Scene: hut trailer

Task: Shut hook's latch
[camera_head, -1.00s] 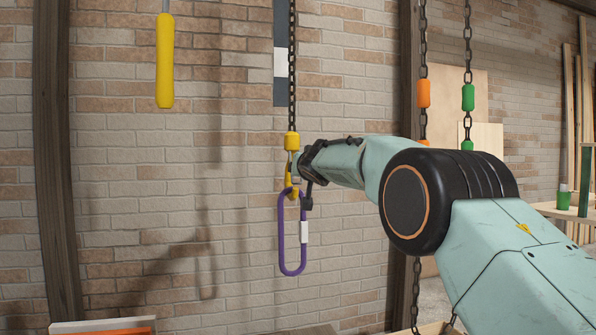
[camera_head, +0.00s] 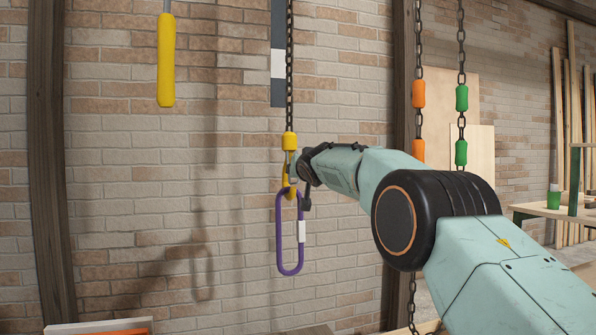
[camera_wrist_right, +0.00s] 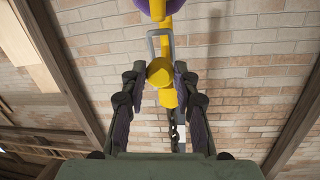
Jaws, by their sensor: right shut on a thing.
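The yellow hook (camera_head: 290,168) hangs on a dark chain in the middle of the head view, below a yellow collar (camera_head: 290,141). A purple oblong link (camera_head: 289,235) with a white sleeve hangs from it. In the right wrist view, which sees the hook upside down, the latch is a grey wire loop (camera_wrist_right: 151,47) beside the yellow hook (camera_wrist_right: 160,73). Whether the latch meets the hook's tip is not clear. My right gripper (camera_head: 300,172) is at the hook's right side. Its fingers (camera_wrist_right: 160,82) close around the yellow hook body from both sides. My left gripper is out of view.
A yellow handle (camera_head: 166,60) hangs at the left. Chains with orange (camera_head: 418,94) and green (camera_head: 461,98) sleeves hang behind my right arm. A workbench (camera_head: 545,211) stands at the right. A brick wall is behind the hook.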

